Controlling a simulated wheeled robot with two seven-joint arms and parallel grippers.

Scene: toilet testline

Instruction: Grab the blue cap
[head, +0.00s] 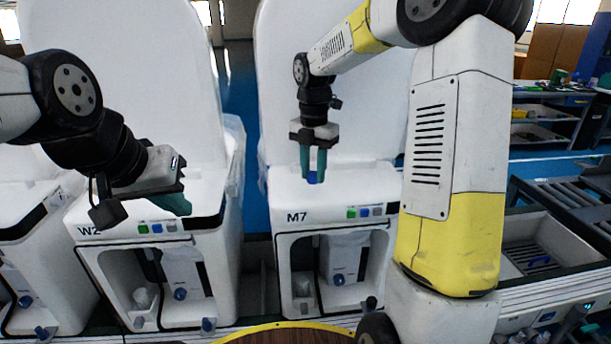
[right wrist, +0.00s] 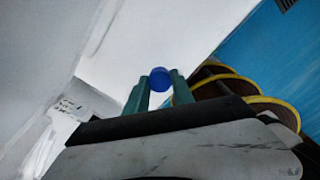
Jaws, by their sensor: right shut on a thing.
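The blue cap (head: 312,178) is between the fingertips of my right gripper (head: 313,168), just above the top of the white machine marked M7 (head: 335,207). In the right wrist view the round blue cap (right wrist: 160,79) sits between the two green fingers of my right gripper (right wrist: 160,85), which is shut on it. The fingers cover part of its sides. My left gripper (head: 182,204) is in front of the white machine marked W2 (head: 148,208), apart from the cap. It is seen from the side, so its opening does not show.
The white machines have tall upright white panels behind them. Blue floor (head: 258,160) shows between the machines. A grey roller conveyor (head: 570,200) and shelves with bins (head: 545,125) stand at the right. A round brown table with a yellow rim (head: 285,326) is at the bottom.

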